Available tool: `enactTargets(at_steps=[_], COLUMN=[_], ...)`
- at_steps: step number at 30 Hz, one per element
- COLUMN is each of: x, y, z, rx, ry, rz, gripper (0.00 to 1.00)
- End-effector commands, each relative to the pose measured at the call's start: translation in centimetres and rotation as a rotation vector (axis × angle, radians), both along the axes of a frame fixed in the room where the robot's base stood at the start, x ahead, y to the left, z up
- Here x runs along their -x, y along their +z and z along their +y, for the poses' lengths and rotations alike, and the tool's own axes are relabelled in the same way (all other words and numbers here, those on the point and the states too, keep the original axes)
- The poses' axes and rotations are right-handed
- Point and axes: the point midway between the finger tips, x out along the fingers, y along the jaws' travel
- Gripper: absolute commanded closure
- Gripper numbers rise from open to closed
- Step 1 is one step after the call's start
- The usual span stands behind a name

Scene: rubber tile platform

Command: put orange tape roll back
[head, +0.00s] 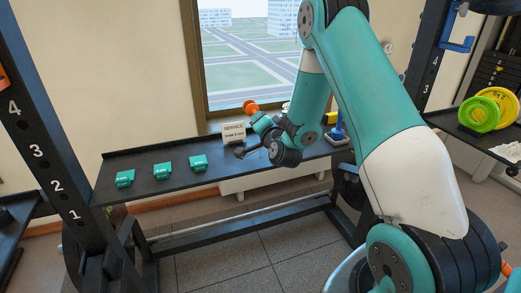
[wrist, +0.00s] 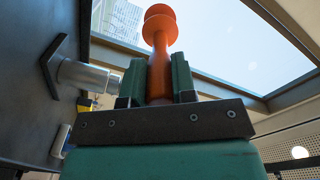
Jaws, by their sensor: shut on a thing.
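My gripper (wrist: 157,82) is shut on an orange thing (wrist: 160,30), with its teal finger pads on both sides of the stem. The thing has a narrow stem and a wide, rounded, flanged end; it looks more like a spool or a handle than a plain tape roll. In the head view the orange thing (head: 250,106) shows at the tip of my gripper (head: 261,121), held above the back of the long dark shelf (head: 222,172), in front of the window. Its lower end is hidden between the fingers. No other orange roll is clear on the shelf.
Several small teal items (head: 163,170) stand on the shelf's left and middle. A service sign (head: 234,132) stands close left of my gripper. A blue item (head: 338,128) stands at the shelf's right end. Green and yellow discs (head: 480,113) stand on the right-hand shelf.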

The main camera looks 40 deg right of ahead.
Motion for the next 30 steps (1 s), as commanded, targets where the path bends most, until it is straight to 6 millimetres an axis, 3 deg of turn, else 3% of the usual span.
enactTargets(at_steps=[11,23,24,27,30], x=[0.0,0.0,0.0,0.0,0.0], y=[-4.8,-5.3,-5.4,-5.2,-5.2], z=[0.0,0.0,0.0,0.0,0.0], rx=[0.002,0.001,0.001,0.001,0.001], ry=[0.0,0.0,0.0,-0.001,-0.001], rz=[0.001,-0.001,-0.001,0.0,0.0], gripper=[1.0,1.0,0.73,0.5,0.5])
